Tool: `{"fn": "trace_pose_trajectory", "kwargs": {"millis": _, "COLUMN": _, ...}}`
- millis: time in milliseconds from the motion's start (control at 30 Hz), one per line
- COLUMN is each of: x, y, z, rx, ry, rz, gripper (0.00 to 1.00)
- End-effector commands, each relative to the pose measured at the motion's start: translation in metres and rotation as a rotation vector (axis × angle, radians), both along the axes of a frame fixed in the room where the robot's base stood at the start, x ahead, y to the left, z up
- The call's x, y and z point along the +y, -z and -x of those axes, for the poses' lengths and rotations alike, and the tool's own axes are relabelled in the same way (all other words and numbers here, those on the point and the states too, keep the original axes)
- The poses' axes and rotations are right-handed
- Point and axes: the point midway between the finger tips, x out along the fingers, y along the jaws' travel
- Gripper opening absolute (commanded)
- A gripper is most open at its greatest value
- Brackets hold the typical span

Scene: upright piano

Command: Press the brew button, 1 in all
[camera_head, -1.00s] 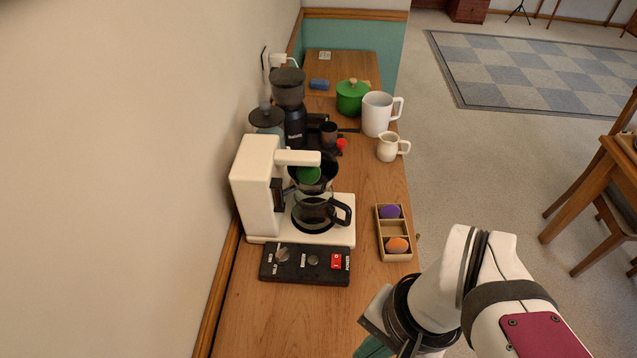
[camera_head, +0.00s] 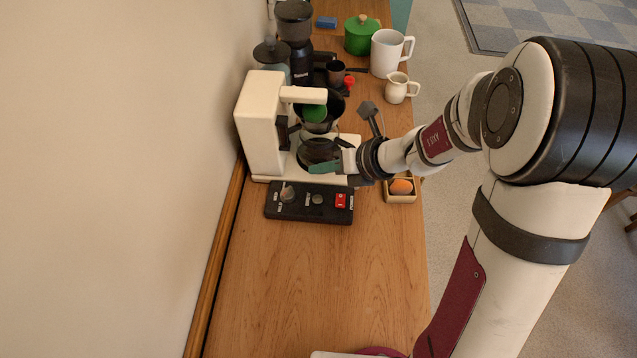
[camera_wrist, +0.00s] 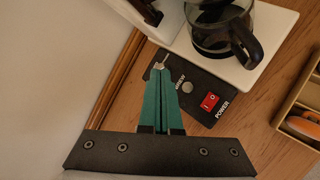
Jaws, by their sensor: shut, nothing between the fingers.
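The brew button is a small round grey button (camera_head: 317,199) in the middle of the black control panel (camera_head: 300,216) in front of the white coffee maker (camera_head: 262,125). In the wrist view the button (camera_wrist: 187,87) shows beside its BREW label, just right of my fingers. My gripper (camera_head: 318,168) is shut and empty, its green fingertips behind the panel and in front of the glass carafe (camera_head: 314,150) in the head view. In the wrist view my fingertips (camera_wrist: 159,70) overlap the panel near the silver knob (camera_wrist: 161,60). I see no clear contact with the button.
A red power switch (camera_head: 340,200) sits right of the button, and a knob (camera_head: 288,193) sits left of it. A wooden tray (camera_head: 401,197) with an orange egg-shaped item stands right of the panel. The wooden counter (camera_head: 300,280) in front is clear.

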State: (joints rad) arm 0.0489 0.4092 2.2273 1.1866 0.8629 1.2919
Motion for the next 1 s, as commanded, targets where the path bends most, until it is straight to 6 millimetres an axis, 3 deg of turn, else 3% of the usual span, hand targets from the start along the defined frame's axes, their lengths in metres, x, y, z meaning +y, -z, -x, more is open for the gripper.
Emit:
{"fn": "trace_pose_trajectory", "kwargs": {"millis": 233, "x": 0.000, "y": 0.011, "z": 0.001, "rx": 0.001, "ry": -0.003, "rz": -0.001, "gripper": 0.00}}
{"fn": "trace_pose_trajectory", "kwargs": {"millis": 700, "x": 0.000, "y": 0.075, "z": 0.001, "rx": 0.001, "ry": -0.004, "rz": 0.000, "gripper": 0.00}}
{"fn": "trace_pose_trajectory", "kwargs": {"millis": 1000, "x": 0.000, "y": 0.088, "z": 0.000, "rx": -0.002, "ry": -0.003, "rz": 0.000, "gripper": 0.00}}
